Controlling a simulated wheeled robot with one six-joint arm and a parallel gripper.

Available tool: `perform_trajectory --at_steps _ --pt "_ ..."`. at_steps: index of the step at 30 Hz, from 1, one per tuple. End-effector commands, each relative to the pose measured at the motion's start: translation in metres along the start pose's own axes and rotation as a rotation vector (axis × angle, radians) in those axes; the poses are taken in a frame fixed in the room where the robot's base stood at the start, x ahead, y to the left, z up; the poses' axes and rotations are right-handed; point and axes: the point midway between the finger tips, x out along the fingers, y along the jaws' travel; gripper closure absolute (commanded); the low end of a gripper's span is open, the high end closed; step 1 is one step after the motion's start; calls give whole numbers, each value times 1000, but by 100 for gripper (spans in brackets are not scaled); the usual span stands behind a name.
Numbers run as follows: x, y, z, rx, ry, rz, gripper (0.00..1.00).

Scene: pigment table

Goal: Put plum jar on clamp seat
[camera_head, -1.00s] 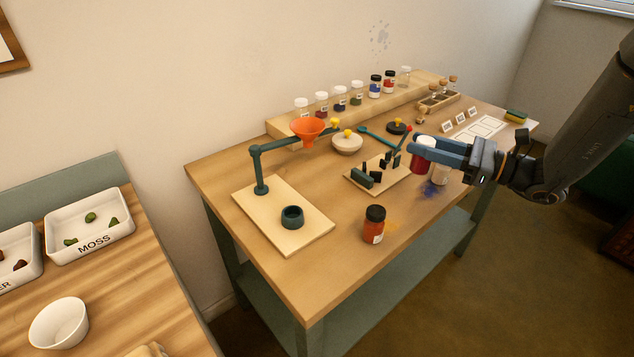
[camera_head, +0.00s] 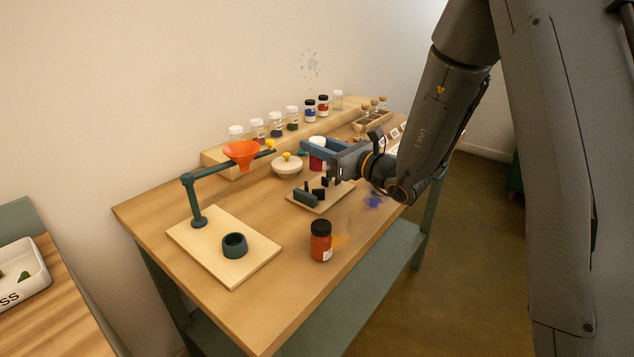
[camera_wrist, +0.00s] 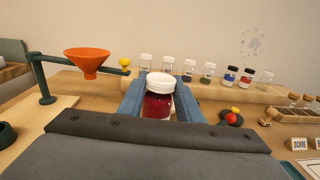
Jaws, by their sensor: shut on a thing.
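My gripper (camera_head: 316,147) is shut on a dark red, plum-coloured jar (camera_head: 316,162) with a white lid. The wrist view shows the jar (camera_wrist: 158,104) upright between the blue fingers. In the head view it appears above and behind a small wooden board (camera_head: 326,206) with dark clamp-like parts (camera_head: 306,196); its exact height is unclear. My gripper and wrist hide part of these fittings. I cannot tell for sure which is the clamp seat.
An orange jar with a black lid (camera_head: 321,241) stands at the table's front. Several jars line a wooden shelf (camera_head: 222,158) behind. The table's front-left corner is clear.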

Motion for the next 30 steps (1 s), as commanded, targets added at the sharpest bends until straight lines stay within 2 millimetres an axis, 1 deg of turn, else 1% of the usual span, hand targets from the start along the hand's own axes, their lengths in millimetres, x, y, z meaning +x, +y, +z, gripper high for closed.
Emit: perform_trajectory --at_steps 1,3,11,15,18,22,30 --pt "0 0 -9 3 2 0 98" --pt "0 0 -19 3 2 1 98" --pt "0 0 -40 0 0 2 98" --pt "0 0 -59 1 2 2 98" --pt "0 0 -69 1 0 2 98" --pt "0 0 -75 -2 -1 2 98" --pt "0 0 -75 -2 -1 2 98"
